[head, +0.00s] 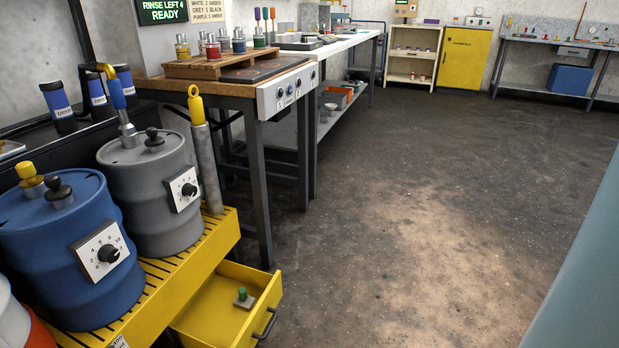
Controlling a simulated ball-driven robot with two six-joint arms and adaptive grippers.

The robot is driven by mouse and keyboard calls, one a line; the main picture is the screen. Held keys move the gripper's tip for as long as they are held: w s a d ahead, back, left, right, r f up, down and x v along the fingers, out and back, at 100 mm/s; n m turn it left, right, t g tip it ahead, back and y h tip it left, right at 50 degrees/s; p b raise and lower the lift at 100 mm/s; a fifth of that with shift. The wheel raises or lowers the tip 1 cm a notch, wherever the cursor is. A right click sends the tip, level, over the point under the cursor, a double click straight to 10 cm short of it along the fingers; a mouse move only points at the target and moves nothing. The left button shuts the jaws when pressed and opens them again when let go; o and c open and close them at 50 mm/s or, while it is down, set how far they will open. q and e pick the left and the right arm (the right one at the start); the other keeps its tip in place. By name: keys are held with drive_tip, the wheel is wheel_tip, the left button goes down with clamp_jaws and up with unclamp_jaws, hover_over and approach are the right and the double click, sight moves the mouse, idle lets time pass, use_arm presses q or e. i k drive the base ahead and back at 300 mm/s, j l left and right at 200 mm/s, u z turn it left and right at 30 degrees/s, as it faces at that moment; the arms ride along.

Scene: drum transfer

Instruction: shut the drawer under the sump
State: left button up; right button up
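The yellow sump (222,231) stands at the lower left with drums on its slatted top. Under it the yellow drawer (212,312) is pulled out toward the right. Its dark handle (265,324) is on the right-hand front face. A small green-topped piece on a light base (243,298) lies inside the drawer. Neither of my grippers shows in the head view.
A wooden-topped bench (200,88) stands behind. The floor (430,220) to the right is clear.

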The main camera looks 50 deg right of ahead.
sight(228, 309)
drive_tip(key=z, duration=1.25)
